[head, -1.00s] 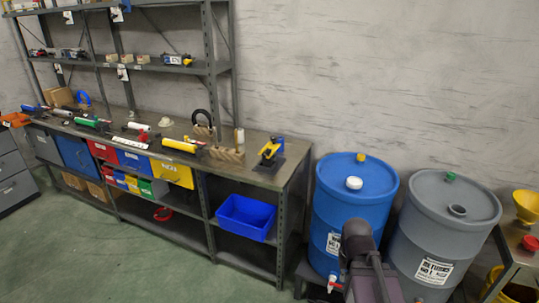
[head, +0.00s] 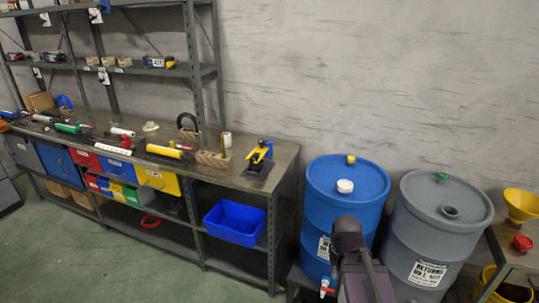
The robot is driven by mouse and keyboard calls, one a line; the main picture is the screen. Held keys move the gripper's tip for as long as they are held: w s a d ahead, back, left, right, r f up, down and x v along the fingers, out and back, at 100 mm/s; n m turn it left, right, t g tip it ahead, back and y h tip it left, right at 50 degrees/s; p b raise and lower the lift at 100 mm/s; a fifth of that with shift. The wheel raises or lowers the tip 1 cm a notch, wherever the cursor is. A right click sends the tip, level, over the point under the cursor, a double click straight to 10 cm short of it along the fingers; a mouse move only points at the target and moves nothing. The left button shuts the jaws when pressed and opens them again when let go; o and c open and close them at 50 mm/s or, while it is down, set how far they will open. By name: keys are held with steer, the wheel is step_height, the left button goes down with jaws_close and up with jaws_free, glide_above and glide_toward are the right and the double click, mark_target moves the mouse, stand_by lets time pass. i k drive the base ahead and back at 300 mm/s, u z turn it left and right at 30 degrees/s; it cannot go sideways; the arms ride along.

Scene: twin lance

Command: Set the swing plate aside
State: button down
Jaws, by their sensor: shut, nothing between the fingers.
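I cannot make out with certainty which thing is the swing plate. A yellow and blue device on a dark base (head: 258,158) stands at the right end of the long workbench (head: 228,180). A wooden block (head: 213,160) stands just left of it, and a dark ring shape (head: 188,127) rises behind. Yellow, green and dark tube-like tools lie along the bench to the left. My dark arm rises from the bottom edge in front of the drums. My gripper's fingers do not show.
A blue drum (head: 347,190) and a grey drum (head: 443,220) stand right of the bench. A yellow funnel (head: 521,205) sits at the far right. A blue bin (head: 234,222) is on the lower shelf. Open floor (head: 120,275) lies in front of the bench.

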mark_target(262, 152)
steer(key=i, duration=0.85)
steer(key=u, duration=0.05)
